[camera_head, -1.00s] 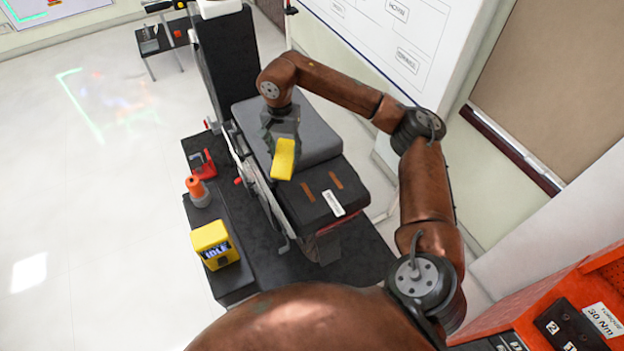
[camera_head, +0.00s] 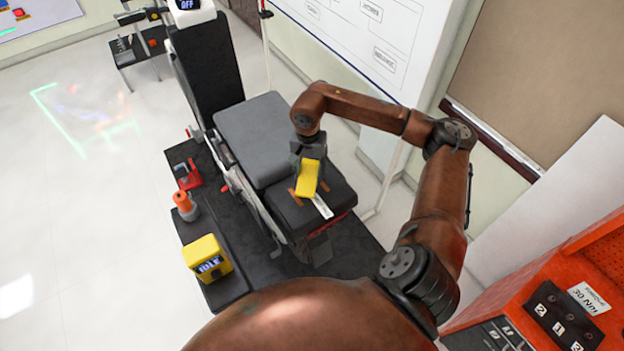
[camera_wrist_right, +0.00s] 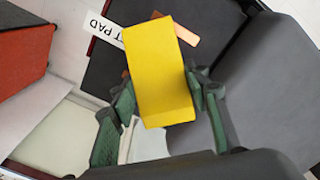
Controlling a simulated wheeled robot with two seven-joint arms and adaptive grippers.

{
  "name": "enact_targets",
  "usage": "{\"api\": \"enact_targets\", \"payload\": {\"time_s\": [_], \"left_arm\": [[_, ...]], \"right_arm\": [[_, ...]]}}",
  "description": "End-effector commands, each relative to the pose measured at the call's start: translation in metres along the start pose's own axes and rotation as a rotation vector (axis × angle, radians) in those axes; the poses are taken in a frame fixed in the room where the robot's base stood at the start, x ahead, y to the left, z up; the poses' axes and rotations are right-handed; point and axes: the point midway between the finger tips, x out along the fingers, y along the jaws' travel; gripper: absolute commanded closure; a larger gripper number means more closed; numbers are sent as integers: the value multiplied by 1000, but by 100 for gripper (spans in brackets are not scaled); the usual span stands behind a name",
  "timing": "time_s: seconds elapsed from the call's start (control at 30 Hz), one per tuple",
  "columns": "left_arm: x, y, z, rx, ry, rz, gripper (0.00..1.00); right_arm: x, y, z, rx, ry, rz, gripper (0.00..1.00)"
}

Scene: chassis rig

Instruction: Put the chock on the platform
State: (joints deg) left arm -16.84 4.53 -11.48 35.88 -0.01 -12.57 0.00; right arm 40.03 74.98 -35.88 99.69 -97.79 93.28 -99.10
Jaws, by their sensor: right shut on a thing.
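The yellow chock (camera_head: 307,177) is held in my right gripper (camera_head: 309,162), which is shut on it. It also shows large between the green-padded fingers in the right wrist view (camera_wrist_right: 158,70). The chock is over the black front part of the seat-like platform (camera_head: 336,190), by two orange-brown strips and a white label. I cannot tell whether its lower end touches the surface. The label, partly reading "T PAD" (camera_wrist_right: 103,28), is beside the chock in the wrist view. My left gripper is not in view.
A grey cushion (camera_head: 262,135) and black backrest (camera_head: 208,75) lie behind the platform. A yellow box reading "IDLE" (camera_head: 207,258), an orange-topped cone (camera_head: 184,205) and a red clamp (camera_head: 187,176) stand on the dark base at left. A red cabinet (camera_head: 545,300) is at lower right.

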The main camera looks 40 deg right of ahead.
Motion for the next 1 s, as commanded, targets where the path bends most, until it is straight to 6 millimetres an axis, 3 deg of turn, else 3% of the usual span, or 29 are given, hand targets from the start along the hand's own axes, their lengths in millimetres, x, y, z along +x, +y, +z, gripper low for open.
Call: {"api": "enact_targets", "payload": {"time_s": [0.23,0.43,0.83,0.87,1.0], "left_arm": [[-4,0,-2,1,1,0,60],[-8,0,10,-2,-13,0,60],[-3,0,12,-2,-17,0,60],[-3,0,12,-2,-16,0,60],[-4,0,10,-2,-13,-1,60]], "right_arm": [[12,11,0,-1,0,0,93],[39,10,0,0,0,-1,93],[46,10,0,-1,1,-2,93],[46,10,0,-1,1,0,56],[45,10,0,-1,1,-1,46]]}}
